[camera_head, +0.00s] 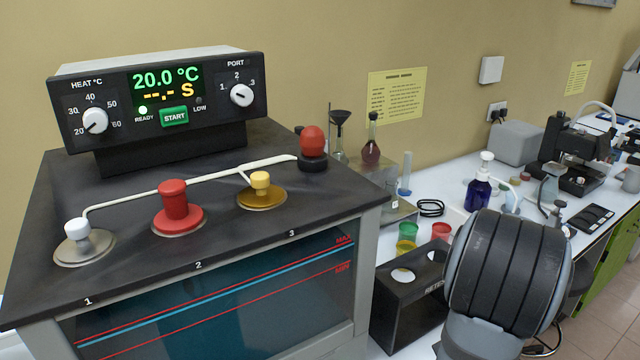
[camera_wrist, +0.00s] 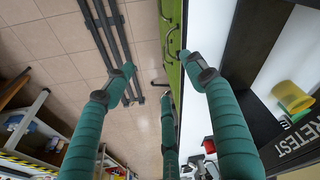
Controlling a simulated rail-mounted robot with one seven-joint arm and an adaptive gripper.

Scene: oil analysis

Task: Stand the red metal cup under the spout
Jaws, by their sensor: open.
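A small red cup (camera_head: 441,231) stands upright on the white bench behind the black RETEST box, partly hidden by the box and close to my arm. I take it as the red metal cup. In the head view my arm hides the gripper.
The black RETEST box (camera_head: 408,310) has round openings. Green (camera_head: 410,229) and yellow (camera_head: 404,246) cups stand by it; the yellow one also shows in the wrist view (camera_wrist: 291,97). The heated bath (camera_head: 140,225) fills the left. A blue pump bottle (camera_head: 479,190) stands behind my arm.

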